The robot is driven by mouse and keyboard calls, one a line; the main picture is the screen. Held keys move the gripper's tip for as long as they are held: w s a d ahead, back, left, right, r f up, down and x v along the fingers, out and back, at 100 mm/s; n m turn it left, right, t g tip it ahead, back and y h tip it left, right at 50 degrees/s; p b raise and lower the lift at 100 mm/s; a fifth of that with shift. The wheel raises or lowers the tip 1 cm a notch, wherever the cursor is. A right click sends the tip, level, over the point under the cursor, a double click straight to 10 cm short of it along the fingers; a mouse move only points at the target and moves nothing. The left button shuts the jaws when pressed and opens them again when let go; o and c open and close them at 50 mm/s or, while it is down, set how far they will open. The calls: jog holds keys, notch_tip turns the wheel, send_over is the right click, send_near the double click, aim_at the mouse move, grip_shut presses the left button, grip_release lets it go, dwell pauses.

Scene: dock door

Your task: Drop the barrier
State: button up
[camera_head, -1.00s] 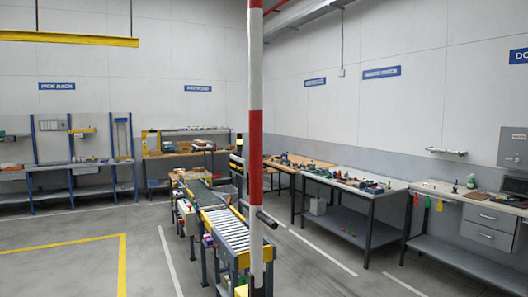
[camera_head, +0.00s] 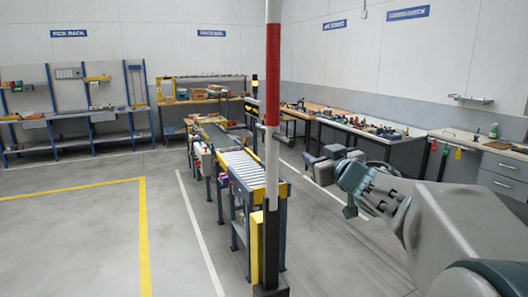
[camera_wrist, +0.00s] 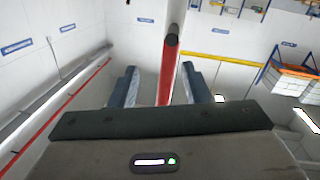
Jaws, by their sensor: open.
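The barrier is a red and white striped pole (camera_head: 272,85) standing upright in the head view, on a dark post with a yellow side (camera_head: 257,248). A dark handle (camera_head: 291,129) sticks out to the right of the pole. My gripper (camera_head: 310,163) is just right of the pole, below the handle's height in the picture, and looks empty. In the wrist view the red part of the pole (camera_wrist: 167,75) runs between my two open fingers (camera_wrist: 160,88). The handle's dark round end (camera_wrist: 172,40) points toward the camera, beyond the fingertips.
A roller conveyor (camera_head: 243,172) stands just left of and behind the post. Workbenches with small items (camera_head: 365,131) line the right wall, and racks (camera_head: 75,115) stand at the back left. The floor at left, with a yellow line (camera_head: 143,235), is clear.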

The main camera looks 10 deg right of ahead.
aim_at(288, 139)
jog(key=w+a, duration=0.1)
jog(key=w, duration=0.3)
jog(key=w+a+n+y+p, duration=0.1)
jog(key=w, duration=0.4)
jog(key=w+a+y+p, duration=0.1)
jog(key=w+a, duration=0.1)
jog(key=w, duration=0.3)
jog(key=shift+a+f, duration=0.1)
jog(key=shift+f, duration=0.2)
grip_shut()
